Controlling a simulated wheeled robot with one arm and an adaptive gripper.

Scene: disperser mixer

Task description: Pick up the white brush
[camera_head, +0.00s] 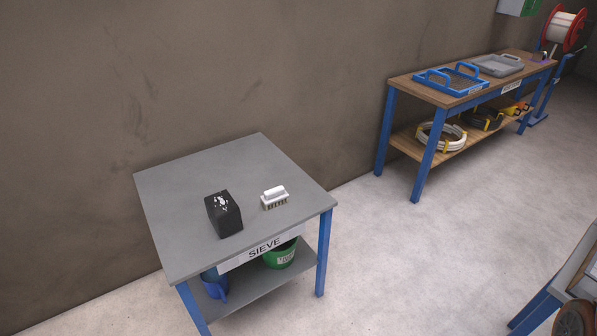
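The white brush (274,196) lies on the grey top of the small table (182,225) labelled SIEVE. It has a white handle on top and tan bristles pointing down. It stands to the right of a black block-shaped object and is apart from it. Nothing covers the brush. My gripper is not in view.
The black block (223,214) with white marks stands left of the brush. A green bucket (281,256) and a blue container (215,284) are on the lower shelf. A wooden bench (420,92) with trays stands at the back right. The floor between is clear.

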